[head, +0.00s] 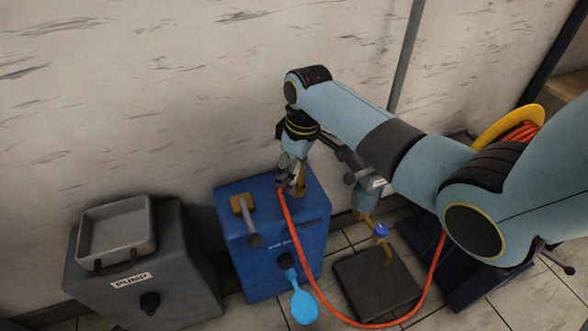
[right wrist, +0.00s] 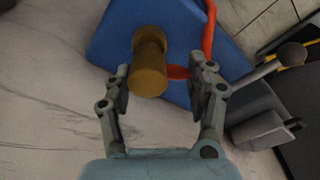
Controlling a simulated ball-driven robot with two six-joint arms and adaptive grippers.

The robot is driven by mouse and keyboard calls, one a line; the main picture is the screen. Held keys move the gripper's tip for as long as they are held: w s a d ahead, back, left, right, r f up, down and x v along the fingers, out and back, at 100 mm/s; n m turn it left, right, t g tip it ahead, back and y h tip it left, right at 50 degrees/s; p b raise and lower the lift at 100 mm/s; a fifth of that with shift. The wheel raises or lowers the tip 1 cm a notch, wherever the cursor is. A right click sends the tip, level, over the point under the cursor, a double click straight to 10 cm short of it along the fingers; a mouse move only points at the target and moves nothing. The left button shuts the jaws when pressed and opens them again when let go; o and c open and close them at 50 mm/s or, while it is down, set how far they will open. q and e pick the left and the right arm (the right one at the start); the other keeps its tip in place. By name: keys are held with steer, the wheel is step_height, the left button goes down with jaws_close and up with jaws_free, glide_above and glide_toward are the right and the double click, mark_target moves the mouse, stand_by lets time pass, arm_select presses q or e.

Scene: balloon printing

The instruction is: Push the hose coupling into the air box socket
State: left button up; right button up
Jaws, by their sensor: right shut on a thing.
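The blue air box (head: 265,262) stands on the floor near the wall. My right gripper (head: 291,185) is over its top and shut on the brass hose coupling (right wrist: 148,82), which shows between the fingers (right wrist: 163,80) in the right wrist view. The orange hose (head: 318,289) hangs from the gripper in a loop to the right; part of it shows beside the coupling (right wrist: 178,72). The coupling overlaps the blue box (right wrist: 110,38) in the wrist view. I cannot tell whether it is in the socket; the fingers hide that spot in the head view.
A grey pump (head: 150,285) with a tray (head: 117,232) stands left. A brass fitting with a grey lever (head: 254,241) is on the box top. A light-blue balloon (head: 304,306) hangs at its front. A dark plate (head: 375,285) and a yellow reel (head: 500,130) are right.

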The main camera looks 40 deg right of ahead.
steer(key=shift+p, duration=0.3)
stand_by(0.5)
steer(key=shift+f, duration=0.6)
stand_by(0.9)
steer(key=shift+f+b, duration=0.4)
steer(key=shift+f, duration=0.3)
stand_by(0.5)
steer(key=o, duration=1.7)
